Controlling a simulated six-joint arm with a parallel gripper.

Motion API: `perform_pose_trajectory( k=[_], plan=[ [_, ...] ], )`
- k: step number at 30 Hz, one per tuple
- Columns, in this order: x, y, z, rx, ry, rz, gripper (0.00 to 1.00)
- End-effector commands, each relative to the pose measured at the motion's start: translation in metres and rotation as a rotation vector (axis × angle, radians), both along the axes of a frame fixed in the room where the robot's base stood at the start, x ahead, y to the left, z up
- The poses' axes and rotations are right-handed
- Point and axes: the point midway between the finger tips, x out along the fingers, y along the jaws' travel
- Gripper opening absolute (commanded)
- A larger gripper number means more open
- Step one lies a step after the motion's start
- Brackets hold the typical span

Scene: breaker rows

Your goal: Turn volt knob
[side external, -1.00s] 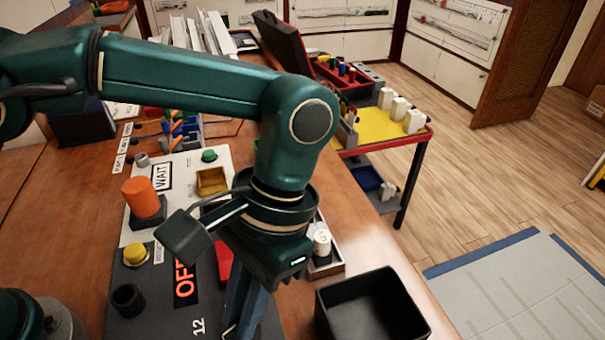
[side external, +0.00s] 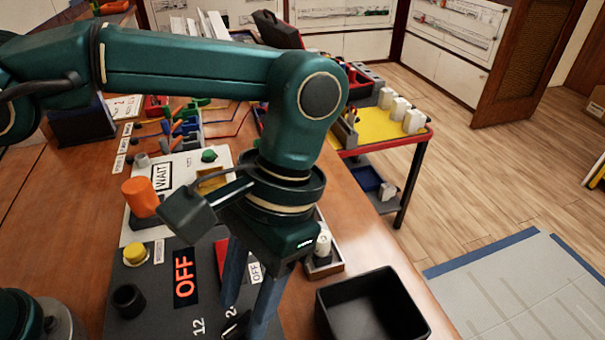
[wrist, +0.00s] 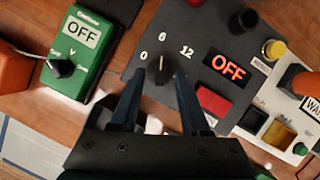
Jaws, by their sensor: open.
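The volt knob (wrist: 158,70) is a small black pointer knob on a dark panel (wrist: 205,75), with 0, 6 and 12 printed around it. In the wrist view its tip points roughly up toward the 6. My gripper (wrist: 157,80) is open, with one blue finger on each side of the knob and a gap to each. In the side view my gripper (side external: 246,308) points down over the panel's front part, and its fingers partly hide the knob. A display (wrist: 228,70) on the panel reads OFF in red.
A green meter box (wrist: 78,48) with its own black knob lies left of the panel in the wrist view. A red switch (wrist: 213,101) and a yellow button (wrist: 273,50) are on the panel. A black open bin (side external: 372,308) stands right of my gripper in the side view.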

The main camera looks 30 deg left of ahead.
Motion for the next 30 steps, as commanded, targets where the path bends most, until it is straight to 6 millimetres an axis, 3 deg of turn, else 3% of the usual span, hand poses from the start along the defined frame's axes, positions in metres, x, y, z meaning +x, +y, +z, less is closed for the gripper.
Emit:
perform_pose_trajectory(
  k=[10, 28, 30],
  plan=[
    [0.011, -0.004, 0.025, -0.001, -0.002, 0.002, 0.46],
    [0.014, -0.002, 0.032, 0.0, -0.001, 0.009, 0.46],
    [0.021, 0.001, 0.041, -0.018, -0.022, 0.032, 0.46]
  ],
)
